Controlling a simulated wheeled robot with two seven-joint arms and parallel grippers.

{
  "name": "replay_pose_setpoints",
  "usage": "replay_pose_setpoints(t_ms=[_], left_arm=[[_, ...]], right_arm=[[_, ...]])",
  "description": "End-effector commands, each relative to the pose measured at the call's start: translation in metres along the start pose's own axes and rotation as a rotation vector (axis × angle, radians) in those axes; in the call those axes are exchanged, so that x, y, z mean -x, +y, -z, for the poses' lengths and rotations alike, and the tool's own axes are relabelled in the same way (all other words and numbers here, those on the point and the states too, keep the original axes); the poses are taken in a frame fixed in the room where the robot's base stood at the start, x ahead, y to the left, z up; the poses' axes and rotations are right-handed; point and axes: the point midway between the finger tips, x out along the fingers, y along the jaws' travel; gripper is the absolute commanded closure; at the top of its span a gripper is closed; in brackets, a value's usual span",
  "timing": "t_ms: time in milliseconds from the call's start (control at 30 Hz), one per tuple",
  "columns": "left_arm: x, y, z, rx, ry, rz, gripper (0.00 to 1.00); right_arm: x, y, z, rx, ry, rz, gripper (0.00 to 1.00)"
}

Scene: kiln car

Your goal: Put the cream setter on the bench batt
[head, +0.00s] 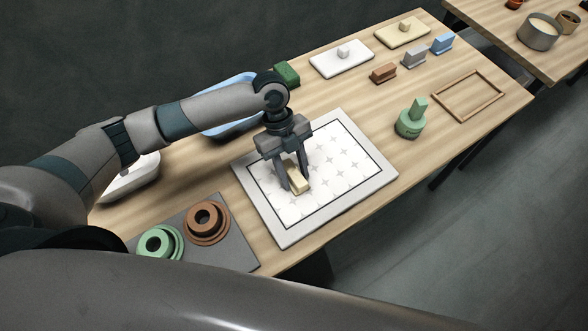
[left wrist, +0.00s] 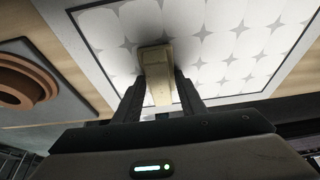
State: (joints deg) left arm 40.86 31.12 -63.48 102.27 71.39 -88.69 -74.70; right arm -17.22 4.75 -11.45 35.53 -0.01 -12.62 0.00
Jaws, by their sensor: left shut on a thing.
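The cream setter (head: 299,185) is a small pale block. My left gripper (head: 295,182) points down and is shut on it, with one finger on each side. In the left wrist view the setter (left wrist: 156,70) shows between the two dark fingers (left wrist: 158,92). The bench batt (head: 372,184) looks like a white board with grey stars, a thin black line and a pale grey border. The setter is over its star-patterned middle, low down. I cannot tell whether it touches the surface. My right gripper does not show.
A grey mat (head: 236,236) with green (head: 158,243) and brown (head: 207,222) ringed pieces lies at front left. A green knobbed piece (head: 409,123) and a wooden frame (head: 468,96) stand right of the batt. White and cream slabs and small coloured blocks are behind. A blue tray (head: 228,128) is behind my arm.

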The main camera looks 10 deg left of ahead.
Motion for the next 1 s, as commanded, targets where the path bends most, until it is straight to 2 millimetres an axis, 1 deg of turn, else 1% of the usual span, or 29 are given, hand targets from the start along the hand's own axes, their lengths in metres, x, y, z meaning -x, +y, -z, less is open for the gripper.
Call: replay_pose_setpoints(t_ms=[333, 367, 400, 433, 767, 867, 1000], left_arm=[[-0.003, 0.0, -0.001, 0.0, 0.0, 0.0, 0.88], [-0.003, 0.0, -0.001, 0.0, 0.0, 0.0, 0.56], [-0.003, 0.0, -0.001, 0.0, 0.0, 0.0, 0.46], [-0.003, 0.0, -0.001, 0.0, 0.0, 0.0, 0.44], [-0.001, 0.0, -0.001, 0.0, -0.001, 0.001, 0.44], [0.002, -0.001, -0.001, 0.0, -0.001, 0.002, 0.44], [0.014, -0.001, -0.002, -0.001, -0.003, 0.003, 0.44]], right_arm=[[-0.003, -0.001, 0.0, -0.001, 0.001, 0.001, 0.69], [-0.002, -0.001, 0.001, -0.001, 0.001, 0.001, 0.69], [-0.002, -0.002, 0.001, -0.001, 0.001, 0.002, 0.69], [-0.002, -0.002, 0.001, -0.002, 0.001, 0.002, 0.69], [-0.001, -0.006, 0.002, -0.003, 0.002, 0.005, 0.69], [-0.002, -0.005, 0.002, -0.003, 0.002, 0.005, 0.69], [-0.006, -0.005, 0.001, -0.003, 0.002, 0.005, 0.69]])
